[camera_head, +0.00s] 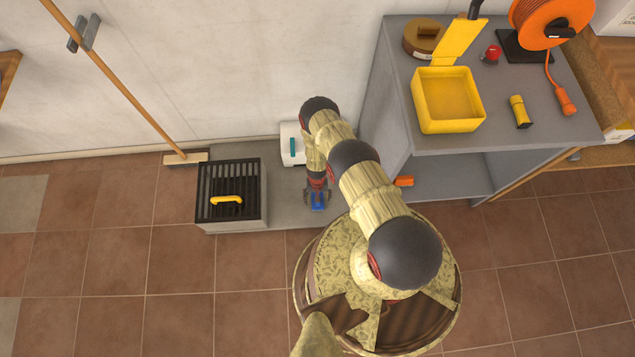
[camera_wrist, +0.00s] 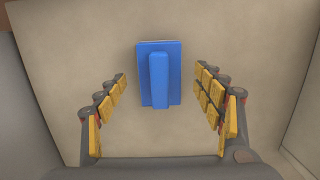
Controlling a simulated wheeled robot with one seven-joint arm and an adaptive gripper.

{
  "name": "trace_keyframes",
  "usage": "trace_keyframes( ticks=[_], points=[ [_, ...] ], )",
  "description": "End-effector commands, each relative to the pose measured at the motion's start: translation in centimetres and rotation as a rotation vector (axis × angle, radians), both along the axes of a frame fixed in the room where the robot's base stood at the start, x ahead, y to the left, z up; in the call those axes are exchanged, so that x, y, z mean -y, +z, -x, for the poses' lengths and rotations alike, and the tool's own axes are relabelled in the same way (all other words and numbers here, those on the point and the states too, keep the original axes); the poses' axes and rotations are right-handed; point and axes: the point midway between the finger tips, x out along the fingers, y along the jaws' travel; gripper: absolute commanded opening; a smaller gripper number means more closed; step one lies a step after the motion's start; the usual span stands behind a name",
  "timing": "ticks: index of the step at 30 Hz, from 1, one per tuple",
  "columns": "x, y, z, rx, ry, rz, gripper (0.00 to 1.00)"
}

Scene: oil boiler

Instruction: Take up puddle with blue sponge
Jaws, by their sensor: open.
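The blue sponge (camera_wrist: 174,90) is a flat blue block with a raised blue handle. In the wrist view it lies on a pale grey surface, centred between the fingers of my gripper (camera_wrist: 162,80). The fingers are open, one on each side, with gaps between them and the sponge. In the head view the sponge (camera_head: 319,204) shows as a small blue patch below my downward-pointing gripper (camera_head: 317,196), on the grey floor strip by the wall. I cannot make out a puddle in either view.
A dark slatted box (camera_head: 231,190) with a yellow handle stands left of the sponge. A white box (camera_head: 292,144) is behind it. A grey workbench (camera_head: 400,100) stands right, holding a yellow open box (camera_head: 448,99). Tiled floor lies clear at front left.

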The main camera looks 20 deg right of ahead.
Motion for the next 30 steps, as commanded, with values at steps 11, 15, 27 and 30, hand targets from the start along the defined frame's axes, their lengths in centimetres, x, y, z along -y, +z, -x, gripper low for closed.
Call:
trace_keyframes(
  ticks=[11, 15, 27, 30],
  points=[
    [-0.05, -1.39, 0.19, 0.000, 0.000, 0.000, 0.68],
    [-0.05, -1.39, 0.20, 0.000, 0.000, 0.000, 0.61],
    [-0.04, -1.39, 0.20, 0.000, 0.000, 0.000, 0.39],
    [-0.04, -1.39, 0.20, 0.000, 0.000, 0.000, 0.33]
  ],
)
